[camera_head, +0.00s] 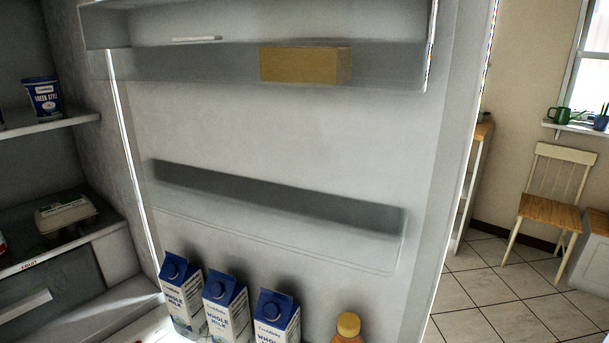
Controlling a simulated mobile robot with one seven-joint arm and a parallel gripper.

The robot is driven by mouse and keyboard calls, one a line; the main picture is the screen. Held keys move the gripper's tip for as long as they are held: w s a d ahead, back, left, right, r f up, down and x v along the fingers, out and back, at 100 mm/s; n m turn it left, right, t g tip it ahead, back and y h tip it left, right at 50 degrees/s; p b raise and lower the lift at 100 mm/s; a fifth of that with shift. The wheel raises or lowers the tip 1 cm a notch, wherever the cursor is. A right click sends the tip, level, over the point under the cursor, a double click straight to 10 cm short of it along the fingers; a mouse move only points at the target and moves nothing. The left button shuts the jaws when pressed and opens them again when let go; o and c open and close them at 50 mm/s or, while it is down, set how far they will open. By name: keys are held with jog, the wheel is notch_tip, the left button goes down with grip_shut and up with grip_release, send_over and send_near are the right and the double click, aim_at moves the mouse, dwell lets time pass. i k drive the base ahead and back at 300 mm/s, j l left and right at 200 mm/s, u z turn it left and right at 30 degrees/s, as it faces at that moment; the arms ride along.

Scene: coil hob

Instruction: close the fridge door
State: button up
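The fridge door (280,135) stands open and fills the middle of the head view, with its inner side facing me. Its free edge (468,110) is on the right, and the hinge side meets the fridge interior (75,130) on the left. The door shelves hold a yellow block-shaped item (305,65) near the top. Several blue and white milk cartons (226,305) and an orange-capped bottle (347,328) stand low down at the door. My gripper is not in view.
Inside the fridge are a blue and white tub (42,97) and an egg carton (65,213) on shelves. To the right, past the door, are a wooden chair (550,210), a narrow shelf unit (472,185) and open tiled floor (490,290).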

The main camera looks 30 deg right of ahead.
aim_at(336, 199)
jog(key=k+l+u, duration=0.25)
jog(key=l, duration=0.2)
jog(key=k+l+u, duration=0.2)
jog(key=l, duration=0.2)
jog(key=k+l+u, duration=0.2)
jog(key=l, duration=0.3)
jog(key=l+u, duration=0.2)
jog(key=l, duration=0.25)
jog(key=l+u, duration=0.15)
jog(key=l, duration=0.25)
jog(key=k+l+u, duration=0.1)
jog(key=l, duration=0.3)
jog(key=k+l+u, duration=0.15)
jog(key=l, duration=0.25)
jog(key=l+u, duration=0.15)
jog(key=l, duration=0.25)
jog(key=k+l+u, duration=0.1)
jog(key=l, duration=0.25)
jog(key=k+l, duration=0.1)
jog(key=l, duration=0.35)
jog(key=l+u, duration=0.1)
jog(key=l, duration=0.4)
jog(key=k+l+z, duration=0.1)
jog(key=z, duration=0.3)
jog(key=k+l+z, duration=0.2)
jog(key=z, duration=0.25)
